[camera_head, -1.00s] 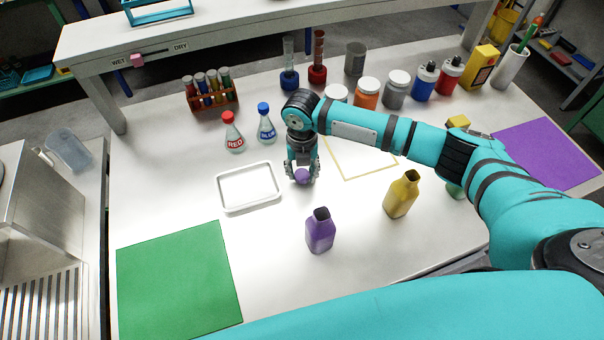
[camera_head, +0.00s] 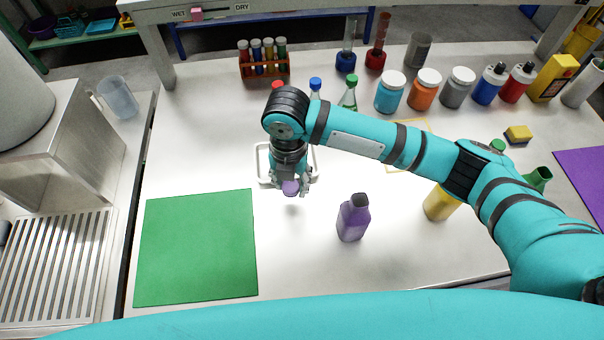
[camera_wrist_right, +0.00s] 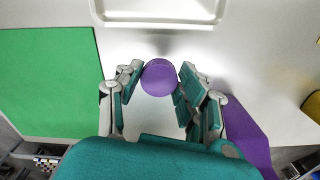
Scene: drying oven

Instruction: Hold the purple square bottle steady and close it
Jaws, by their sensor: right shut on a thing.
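The purple square bottle (camera_head: 353,218) stands upright and open on the white table in the head view. It also shows in the right wrist view (camera_wrist_right: 248,135), at the right of the gripper and partly hidden by it. My right gripper (camera_head: 291,188) is left of the bottle, apart from it, and shut on a round purple cap (camera_head: 290,187). The cap shows between the fingertips in the right wrist view (camera_wrist_right: 160,76). My left gripper is not in view, and nothing holds the bottle.
A white tray (camera_head: 263,165) lies behind the right gripper. A green mat (camera_head: 195,247) is at the left. A yellow bottle (camera_head: 438,204) stands right of the purple one, partly behind my arm. Jars, flasks and a test tube rack (camera_head: 264,70) stand at the back.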

